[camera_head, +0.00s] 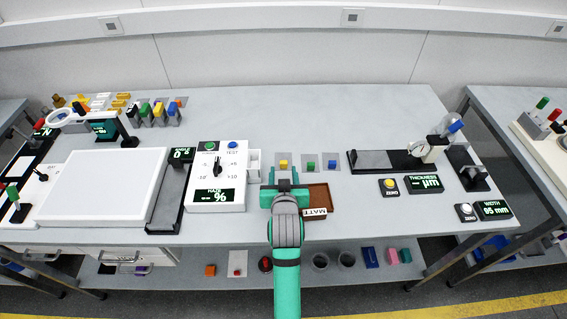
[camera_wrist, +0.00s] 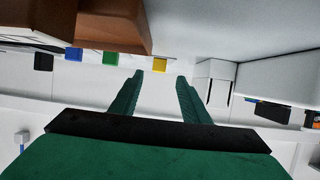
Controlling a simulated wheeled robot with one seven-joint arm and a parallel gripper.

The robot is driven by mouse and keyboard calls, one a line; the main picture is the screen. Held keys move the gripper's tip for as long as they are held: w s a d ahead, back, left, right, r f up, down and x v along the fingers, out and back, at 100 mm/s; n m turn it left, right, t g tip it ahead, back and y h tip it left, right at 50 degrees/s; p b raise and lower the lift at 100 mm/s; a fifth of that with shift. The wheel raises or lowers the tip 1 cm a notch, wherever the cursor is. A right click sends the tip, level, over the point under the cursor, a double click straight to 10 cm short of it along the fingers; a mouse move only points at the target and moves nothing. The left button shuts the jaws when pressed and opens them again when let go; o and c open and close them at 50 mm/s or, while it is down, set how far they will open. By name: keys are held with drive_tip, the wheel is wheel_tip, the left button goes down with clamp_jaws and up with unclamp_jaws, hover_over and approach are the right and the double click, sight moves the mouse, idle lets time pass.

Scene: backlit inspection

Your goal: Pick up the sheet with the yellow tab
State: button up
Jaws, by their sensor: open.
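The yellow tab (camera_head: 283,163) stands on a small pale sheet, at the left end of a short row on the bench. The sheet itself is hard to make out against the bench. A green tab (camera_head: 311,166) and a blue tab (camera_head: 332,165) follow to its right. My gripper (camera_head: 284,177) is open and empty, just on the near side of the yellow tab. In the wrist view, the yellow tab (camera_wrist: 160,65) shows beyond and between the two fingertips (camera_wrist: 160,76), apart from them. The green tab (camera_wrist: 111,58) and blue tab (camera_wrist: 75,55) lie to its left there.
A brown tray labelled MATT (camera_head: 318,196) sits close on my gripper's right. The white haze meter (camera_head: 217,178) and a small white holder (camera_head: 254,163) stand to its left. A thickness gauge (camera_head: 424,151) is further right. The bench behind the tabs is clear.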

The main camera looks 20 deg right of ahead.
sight(284, 163)
drive_tip(key=shift+x, duration=2.35)
drive_tip(key=shift+d, duration=0.1)
clamp_jaws()
drive_tip(key=shift+r, duration=0.1)
